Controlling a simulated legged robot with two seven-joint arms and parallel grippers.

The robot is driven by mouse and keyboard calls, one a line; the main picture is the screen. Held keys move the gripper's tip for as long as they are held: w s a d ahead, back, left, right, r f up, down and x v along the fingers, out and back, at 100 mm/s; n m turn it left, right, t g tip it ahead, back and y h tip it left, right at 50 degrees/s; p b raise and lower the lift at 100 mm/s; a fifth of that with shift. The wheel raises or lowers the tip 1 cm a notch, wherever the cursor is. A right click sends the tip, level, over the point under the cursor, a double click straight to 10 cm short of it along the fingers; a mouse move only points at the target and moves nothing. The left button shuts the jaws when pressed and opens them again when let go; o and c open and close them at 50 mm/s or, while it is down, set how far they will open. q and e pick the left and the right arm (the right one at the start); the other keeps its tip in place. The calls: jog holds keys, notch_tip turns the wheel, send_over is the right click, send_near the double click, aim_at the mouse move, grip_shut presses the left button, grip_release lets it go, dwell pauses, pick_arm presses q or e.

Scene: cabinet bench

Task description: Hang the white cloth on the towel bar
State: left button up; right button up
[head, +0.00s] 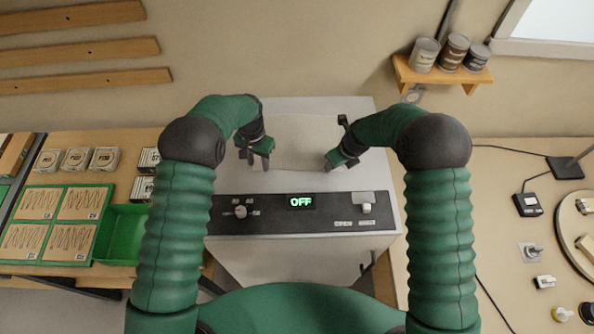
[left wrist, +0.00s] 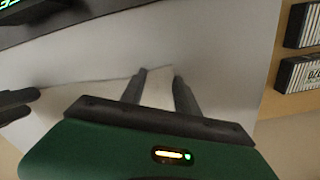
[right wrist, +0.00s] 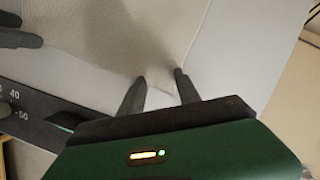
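The white cloth (head: 306,142) lies flat on the pale top of the cabinet, between my two grippers. Its texture and one corner show in the right wrist view (right wrist: 105,45). My left gripper (head: 257,161) is at the cloth's left edge; its fingers stand apart in the left wrist view (left wrist: 158,72). My right gripper (head: 333,162) is at the cloth's right side; its fingers stand apart on either side of the cloth's corner in the right wrist view (right wrist: 163,75). Nothing is visibly gripped. I cannot make out a towel bar in any view.
A dark control panel (head: 275,216) with a knob and a lit OFF display runs along the cabinet's front. A green tray (head: 122,235) and boxes sit on the left bench. A small wall shelf (head: 440,76) holds cans. Devices and cables lie on the right bench.

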pick_arm(q)
jog(key=shift+d, duration=0.25)
grip_shut()
pick_arm(e)
jog(key=shift+s+d+f, duration=0.1)
jog(key=shift+d+f, duration=0.05)
jog(key=shift+d, duration=0.15)
grip_shut()
pick_arm(q)
jog(key=shift+s+a, duration=0.1)
jog(key=shift+a, duration=0.05)
pick_arm(e)
jog(key=shift+a, duration=0.1)
